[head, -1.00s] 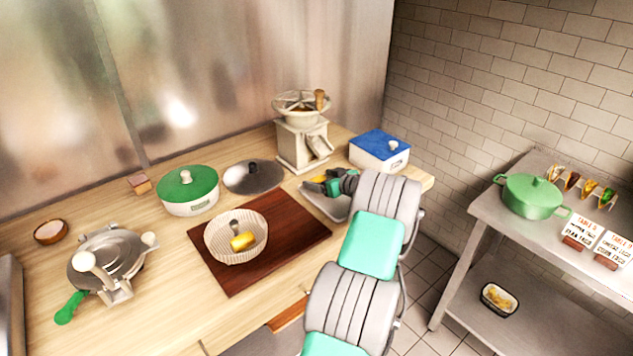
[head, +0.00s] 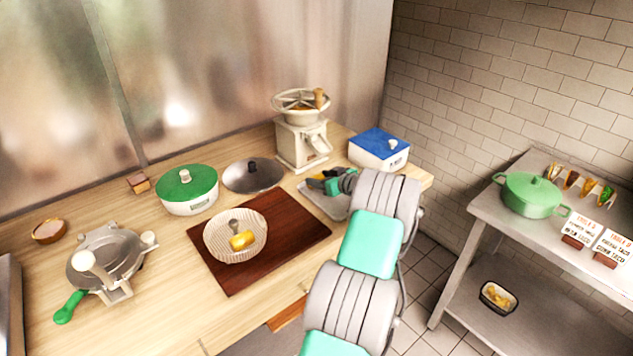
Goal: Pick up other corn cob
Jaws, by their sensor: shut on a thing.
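My gripper (head: 318,180) is over the grey metal tray (head: 332,207) at the right of the counter. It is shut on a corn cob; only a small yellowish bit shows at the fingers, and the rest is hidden. Another yellow corn cob (head: 242,241) lies in the pale ribbed bowl (head: 212,247) on the dark wooden board (head: 295,237), beside a small grey knob-like thing. I cannot tell whether the held cob touches the tray.
A grinder (head: 301,140) stands behind the tray, with a blue-lidded box (head: 380,148) to its right. A dark round lid (head: 252,175) and green-lidded pot (head: 187,190) are left. A tortilla press (head: 107,262) stands far left. The board's right part is clear.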

